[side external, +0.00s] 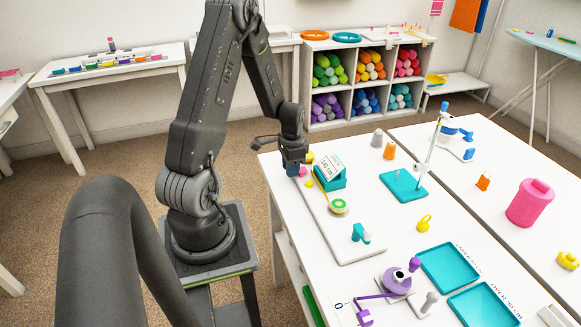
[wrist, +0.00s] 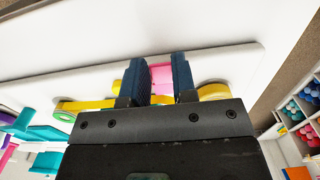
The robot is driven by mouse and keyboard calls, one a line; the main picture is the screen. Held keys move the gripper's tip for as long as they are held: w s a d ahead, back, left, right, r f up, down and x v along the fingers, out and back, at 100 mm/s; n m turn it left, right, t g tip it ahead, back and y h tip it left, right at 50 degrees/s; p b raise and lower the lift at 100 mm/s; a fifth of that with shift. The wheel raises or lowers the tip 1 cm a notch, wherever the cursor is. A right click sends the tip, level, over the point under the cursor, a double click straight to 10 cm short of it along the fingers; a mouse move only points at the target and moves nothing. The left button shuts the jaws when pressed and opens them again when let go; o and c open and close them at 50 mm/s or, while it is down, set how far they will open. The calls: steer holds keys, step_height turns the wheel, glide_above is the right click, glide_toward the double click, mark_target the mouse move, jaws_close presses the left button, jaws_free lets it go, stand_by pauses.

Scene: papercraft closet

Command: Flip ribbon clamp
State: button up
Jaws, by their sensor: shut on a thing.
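My gripper (side external: 292,168) is low over the left edge of the long white board (side external: 350,243), at the far end of the table. In the wrist view my gripper (wrist: 159,68) has its two dark blue fingers on either side of a pink piece (wrist: 160,82), which looks like the ribbon clamp. The pink piece also shows beside the fingers in the side view (side external: 303,172). A yellow ribbon (wrist: 85,105) runs beside it. In the side view the ribbon leads from a yellow and green roll (side external: 338,207). The fingers and gripper body hide part of the clamp.
A teal box with a white label (side external: 333,180) stands close to the right of my gripper. A teal post (side external: 360,232) stands on the near part of the board.

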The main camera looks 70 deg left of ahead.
steer(key=g, duration=0.2)
steer(key=w+r+g, duration=0.1)
steer(key=g, duration=0.1)
steer(key=shift+w+g, duration=0.15)
steer(key=shift+g, duration=0.15)
steer(key=o, duration=0.9)
steer(key=shift+v, duration=6.9)
